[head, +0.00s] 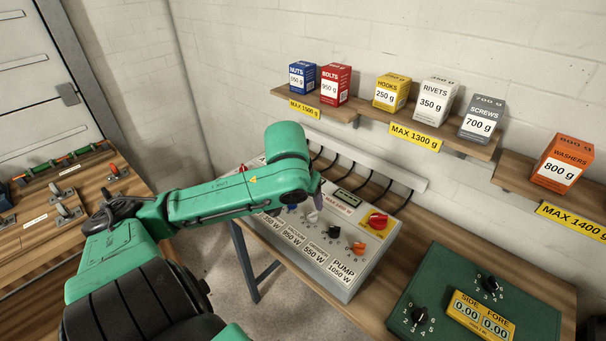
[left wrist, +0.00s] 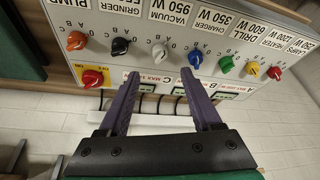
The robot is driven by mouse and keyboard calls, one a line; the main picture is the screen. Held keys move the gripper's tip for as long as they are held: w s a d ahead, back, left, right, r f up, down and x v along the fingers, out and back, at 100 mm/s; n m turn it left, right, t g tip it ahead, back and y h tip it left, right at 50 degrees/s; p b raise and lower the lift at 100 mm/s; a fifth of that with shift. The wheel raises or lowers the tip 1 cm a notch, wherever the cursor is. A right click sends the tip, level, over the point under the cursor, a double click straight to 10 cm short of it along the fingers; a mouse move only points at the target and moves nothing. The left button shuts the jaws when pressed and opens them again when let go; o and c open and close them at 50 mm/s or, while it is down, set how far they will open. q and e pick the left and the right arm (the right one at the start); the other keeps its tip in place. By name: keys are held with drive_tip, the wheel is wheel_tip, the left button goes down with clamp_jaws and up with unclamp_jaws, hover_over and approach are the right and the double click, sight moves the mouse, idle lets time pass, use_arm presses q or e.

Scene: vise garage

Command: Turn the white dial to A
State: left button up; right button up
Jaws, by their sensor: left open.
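The white dial (left wrist: 158,53) is on the sloped grey control panel (left wrist: 235,25), between a black dial and a blue dial. It also shows in the head view (head: 312,217), just below my left gripper. Letters ring the dials; I cannot tell which letter the white one points to. My left gripper (left wrist: 160,73) is open and empty. Its two purple fingers point at the panel, one on either side of the white dial's line, and appear short of it. In the head view my green left arm hides part of the panel. My right gripper is not in view.
Neighbouring dials are black (left wrist: 120,46), blue (left wrist: 195,59) and orange-red (left wrist: 76,41). A red switch on yellow (head: 377,220) sits at the panel's right. Black cables run behind. A green box with dials (head: 455,280) stands right. Boxes line the wall shelves (head: 375,115).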

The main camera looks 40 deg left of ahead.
use_arm(q)
drive_tip(key=p+v, duration=0.1)
drive_tip(key=v, duration=0.4)
